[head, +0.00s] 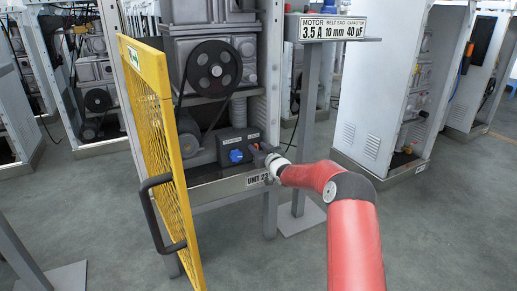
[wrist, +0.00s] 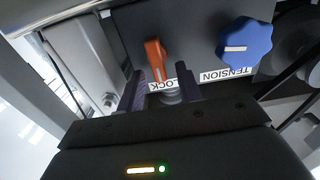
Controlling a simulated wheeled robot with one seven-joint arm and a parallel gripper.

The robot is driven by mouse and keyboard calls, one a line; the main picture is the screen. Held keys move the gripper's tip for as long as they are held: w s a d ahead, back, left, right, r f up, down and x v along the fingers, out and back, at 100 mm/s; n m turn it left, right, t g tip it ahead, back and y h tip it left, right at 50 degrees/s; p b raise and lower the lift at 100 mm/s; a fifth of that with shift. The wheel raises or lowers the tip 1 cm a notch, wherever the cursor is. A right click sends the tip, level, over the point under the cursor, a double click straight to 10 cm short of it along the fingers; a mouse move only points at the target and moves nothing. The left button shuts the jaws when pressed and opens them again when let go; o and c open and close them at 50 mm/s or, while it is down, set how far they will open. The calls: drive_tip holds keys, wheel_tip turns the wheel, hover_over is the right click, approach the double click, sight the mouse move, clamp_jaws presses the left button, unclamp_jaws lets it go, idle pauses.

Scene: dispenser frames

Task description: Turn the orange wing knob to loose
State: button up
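The orange wing knob (wrist: 155,56) is in the wrist view on a dark panel, above a label reading LOCK that shows upside down. Its pale line points down and slightly right in that picture. My gripper (wrist: 161,84) is open, with its two dark fingers apart just below the knob, on either side of the label. The knob does not appear to be clasped. In the head view my gripper (head: 265,155) is at the panel's right side and mostly hides the orange knob.
A blue lobed knob (wrist: 246,43) labelled TENSION sits beside the orange one; it also shows in the head view (head: 236,156). A yellow mesh guard door (head: 157,130) stands open at left. A belt and pulley (head: 214,68) are above the panel. A sign (head: 332,28) stands behind.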

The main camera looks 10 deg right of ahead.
drive_tip(key=shift+w+a, duration=0.1)
drive_tip(key=shift+w, duration=0.1)
clamp_jaws()
idle(0.3)
